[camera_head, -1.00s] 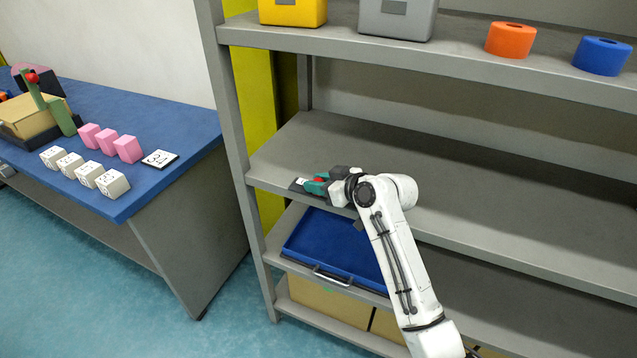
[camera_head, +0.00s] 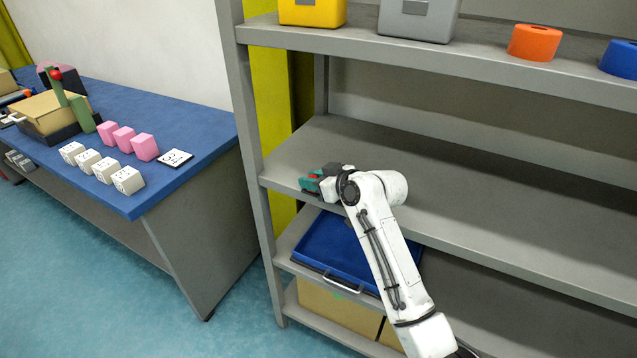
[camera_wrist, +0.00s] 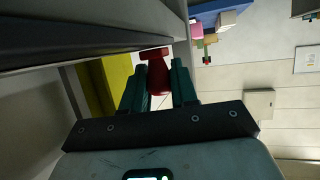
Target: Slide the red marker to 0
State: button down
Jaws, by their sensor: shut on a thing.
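The red marker (camera_wrist: 158,76) shows in the wrist view between the two teal fingers of my gripper (camera_wrist: 158,85). My gripper is shut on it. In the head view my gripper (camera_head: 312,184) is at the front edge of the middle shelf, near its left end, and the marker is mostly hidden there. I cannot make out a scale, a 0 or the marker's position on a scale.
The grey shelf unit (camera_head: 468,228) has an upright post (camera_head: 250,130) close to the left of my gripper. A blue tray (camera_head: 345,245) lies one shelf below. A blue table (camera_head: 190,160) with pink and white blocks stands to the left, across open floor.

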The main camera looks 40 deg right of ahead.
jog(key=shift+r, duration=0.1)
jog(key=c, duration=0.9)
grip_release()
jog(key=shift+w, duration=0.1)
jog(key=b+v, duration=0.1)
jog(key=v, duration=0.9)
jog(key=shift+s, duration=0.35)
jog(key=s+a+f+g, duration=0.6)
jog(key=s+a+f, duration=0.4)
jog(key=a+f, duration=0.4)
jog(key=s+f+g, duration=0.2)
jog(key=s+f, duration=0.1)
jog(key=s, duration=0.3)
jog(key=s+a+f+m+g+h, duration=0.1)
jog(key=s+f+g, duration=0.1)
jog(key=s, duration=0.5)
jog(key=s+f+g, duration=0.2)
jog(key=s+f, duration=0.1)
jog(key=s, duration=0.3)
jog(key=shift+s+a+f, duration=0.3)
jog(key=shift+a+f, duration=0.05)
jog(key=shift+a, duration=0.05)
